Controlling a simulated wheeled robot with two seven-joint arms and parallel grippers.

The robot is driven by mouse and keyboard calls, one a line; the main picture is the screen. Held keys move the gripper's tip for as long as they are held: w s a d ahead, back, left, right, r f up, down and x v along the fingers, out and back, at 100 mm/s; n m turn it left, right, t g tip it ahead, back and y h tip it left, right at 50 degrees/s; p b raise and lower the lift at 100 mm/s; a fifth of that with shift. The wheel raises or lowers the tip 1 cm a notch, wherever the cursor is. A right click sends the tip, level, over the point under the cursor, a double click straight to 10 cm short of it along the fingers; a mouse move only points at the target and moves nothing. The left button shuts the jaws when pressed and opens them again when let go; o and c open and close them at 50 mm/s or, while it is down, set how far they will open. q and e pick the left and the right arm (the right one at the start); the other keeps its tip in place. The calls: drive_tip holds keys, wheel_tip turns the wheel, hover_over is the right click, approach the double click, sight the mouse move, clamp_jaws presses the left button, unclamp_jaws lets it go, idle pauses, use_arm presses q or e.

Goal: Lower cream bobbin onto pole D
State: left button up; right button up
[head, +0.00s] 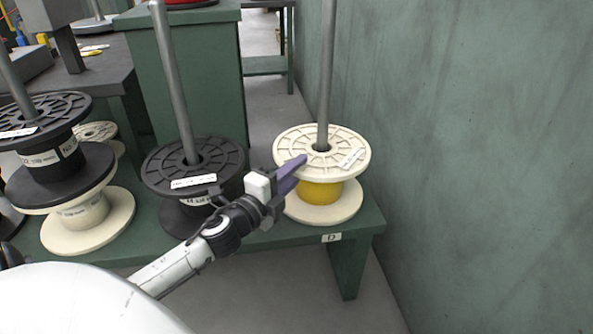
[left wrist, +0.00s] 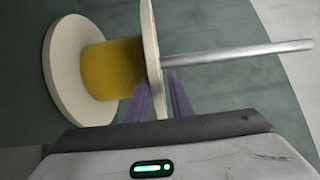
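The cream bobbin (head: 350,138) with a yellow winding is around pole D (head: 326,70), above the "D" label. It looks upright, its lower flange at or close to the bench top. My left gripper (head: 289,176) is at the near left edge of its top flange, its purple fingers overlapping the rim. In the left wrist view, the bobbin (left wrist: 62,70) lies sideways with pole D (left wrist: 240,53) pointing right. The purple fingers (left wrist: 168,95) are beside the rim with a narrow gap between them. Whether they clamp it is unclear. My right gripper is out of view.
A black spool (head: 215,152) is on the pole to the left, close to my left arm. A black spool above a cream one (head: 118,208) stands farther left. The green bench (head: 272,238) ends just right of pole D, with a wall (head: 470,150) beyond.

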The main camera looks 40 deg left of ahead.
use_arm(q)
drive_tip(key=o, duration=0.3)
drive_tip(key=shift+r, duration=0.25)
drive_tip(key=shift+s+f, duration=0.1)
drive_tip(key=shift+f, duration=0.5)
drive_tip(key=shift+s+r, duration=0.1)
drive_tip(key=shift+s, duration=0.2)
drive_tip(key=s, duration=0.3)
drive_tip(key=s+p, duration=0.1)
drive_tip(key=s, duration=0.5)
drive_tip(key=shift+s+d+r+p, duration=0.3)
drive_tip(key=shift+d+p, duration=0.05)
drive_tip(key=shift+d, duration=0.05)
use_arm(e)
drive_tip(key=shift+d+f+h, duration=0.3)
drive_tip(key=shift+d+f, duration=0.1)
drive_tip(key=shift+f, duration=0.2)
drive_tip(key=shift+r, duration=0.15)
